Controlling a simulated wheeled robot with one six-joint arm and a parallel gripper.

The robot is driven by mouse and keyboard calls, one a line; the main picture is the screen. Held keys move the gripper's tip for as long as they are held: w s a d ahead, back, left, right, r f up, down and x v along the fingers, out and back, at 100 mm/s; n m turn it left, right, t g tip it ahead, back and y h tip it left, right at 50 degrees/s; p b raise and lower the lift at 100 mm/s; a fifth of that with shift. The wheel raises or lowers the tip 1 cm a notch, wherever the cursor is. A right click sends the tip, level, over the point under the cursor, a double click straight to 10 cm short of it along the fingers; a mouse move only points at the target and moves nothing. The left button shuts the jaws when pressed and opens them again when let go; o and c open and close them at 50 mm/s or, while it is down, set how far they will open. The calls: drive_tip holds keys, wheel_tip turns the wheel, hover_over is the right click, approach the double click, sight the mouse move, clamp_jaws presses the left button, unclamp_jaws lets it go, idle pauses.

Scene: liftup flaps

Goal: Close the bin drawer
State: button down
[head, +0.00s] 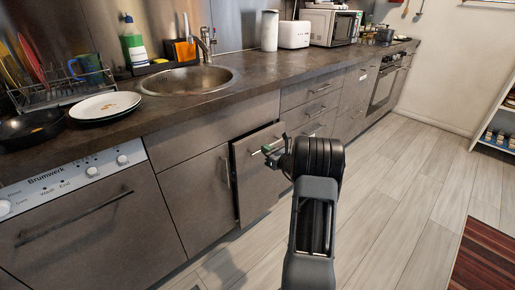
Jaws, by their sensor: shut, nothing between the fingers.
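The bin drawer (254,180) is the dark grey front under the counter, right of the sink cabinet. It stands a little out from the neighbouring fronts, with a dark gap along its top edge. My gripper (262,150) is shut and empty, at the upper part of this front. I cannot tell whether its fingertips touch the front. My arm comes from the lower right and hides part of the area right of the drawer.
The sink cabinet door (200,195) and a Brumwerk dishwasher (80,215) are on the left. Several closed drawers (310,90) and an oven (383,88) are on the right. The counter (255,80) runs above. The wooden floor (410,190) on the right is clear up to a red rug (487,258).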

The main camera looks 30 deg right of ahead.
sight(253, 142)
drive_tip(key=shift+w+a+b, duration=0.25)
drive_tip(key=shift+w+b, duration=0.1)
drive_tip(key=shift+w, duration=1)
drive_tip(key=shift+w+a+b, duration=0.25)
drive_tip(key=shift+w+b, duration=0.1)
drive_tip(key=shift+w, duration=0.95)
